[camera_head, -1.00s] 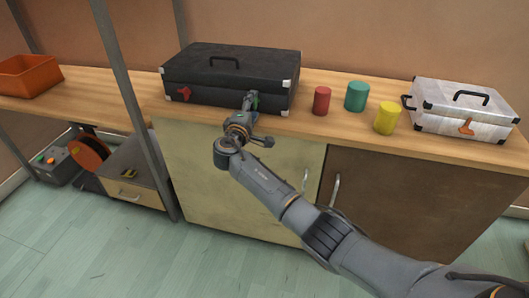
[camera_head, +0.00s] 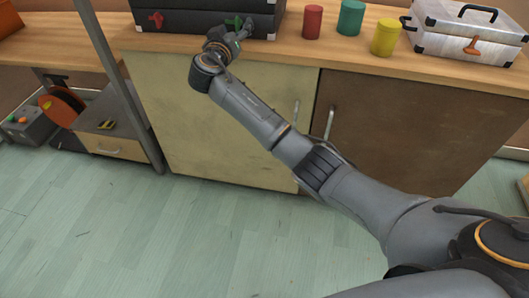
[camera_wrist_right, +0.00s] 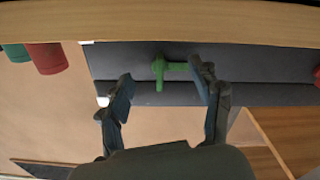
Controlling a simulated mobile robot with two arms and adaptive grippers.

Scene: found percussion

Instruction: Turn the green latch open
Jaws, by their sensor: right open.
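The green latch (camera_head: 232,22) is on the front of the black case (camera_head: 190,20), right of its middle. In the right wrist view the green latch (camera_wrist_right: 159,70) shows an upright part with an arm pointing right. My right gripper (camera_head: 240,30) is at the case front, close to the latch. In the wrist view my right gripper (camera_wrist_right: 163,88) is open, with its two fingers apart on either side of the latch; the right finger is close to the end of the latch's arm. Whether they touch, I cannot tell. My left gripper is not in view.
A red latch (camera_head: 156,19) is on the same case, to the left. Red (camera_head: 312,22), teal (camera_head: 351,18) and yellow (camera_head: 385,38) cylinders stand right of the case. A silver case (camera_head: 465,35) is farther right. The wooden counter edge (camera_head: 300,58) runs below.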

